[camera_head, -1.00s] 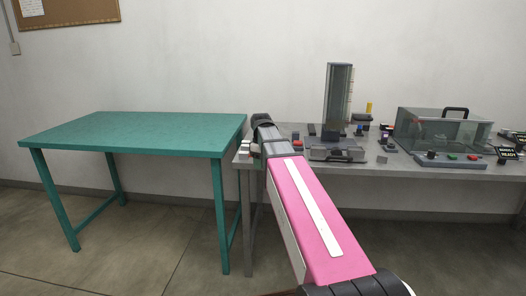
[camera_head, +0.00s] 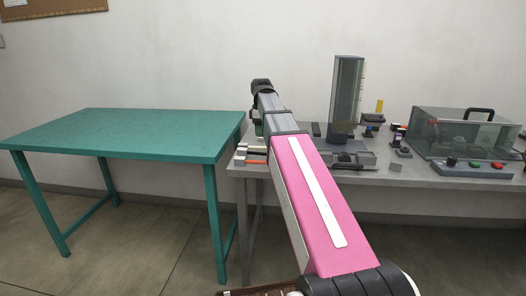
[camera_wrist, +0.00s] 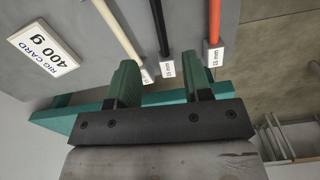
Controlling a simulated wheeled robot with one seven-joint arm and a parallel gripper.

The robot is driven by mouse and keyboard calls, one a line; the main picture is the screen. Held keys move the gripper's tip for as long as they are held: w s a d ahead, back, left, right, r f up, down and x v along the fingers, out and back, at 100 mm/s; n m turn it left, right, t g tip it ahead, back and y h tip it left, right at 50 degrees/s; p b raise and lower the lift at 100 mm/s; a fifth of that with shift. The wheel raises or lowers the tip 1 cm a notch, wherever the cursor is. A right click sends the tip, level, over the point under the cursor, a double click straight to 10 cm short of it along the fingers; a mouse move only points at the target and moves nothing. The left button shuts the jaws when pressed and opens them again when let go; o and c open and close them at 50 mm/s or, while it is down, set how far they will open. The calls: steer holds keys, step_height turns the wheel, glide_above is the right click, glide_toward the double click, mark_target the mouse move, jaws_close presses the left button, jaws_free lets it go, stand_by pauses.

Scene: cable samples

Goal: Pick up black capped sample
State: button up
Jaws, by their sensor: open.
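In the wrist view, a thin black sample (camera_wrist: 158,24) lies on the grey table with a pale end block (camera_wrist: 166,69) whose label seems to read 18 mm. A cream sample (camera_wrist: 117,28) lies to its left and an orange sample (camera_wrist: 214,22) to its right, each with a similar labelled end. My gripper (camera_wrist: 159,62) is open, its two green fingers apart. The black sample's end shows between the fingers, apart from both; the height gap cannot be told. In the head view my arm mostly hides the gripper and the black sample; the orange sample (camera_head: 256,162) shows.
A rig card (camera_wrist: 42,47) reading 400 g lies left of the samples. The grey table (camera_head: 390,180) also bears a tall clear column (camera_head: 346,95) and a clear box (camera_head: 460,135) to the right. The teal table (camera_head: 120,135) to the left is bare.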

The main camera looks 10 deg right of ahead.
mark_target(262, 154)
steer(key=shift+d+f, duration=0.1)
steer(key=shift+f, duration=5.2)
jaws_close()
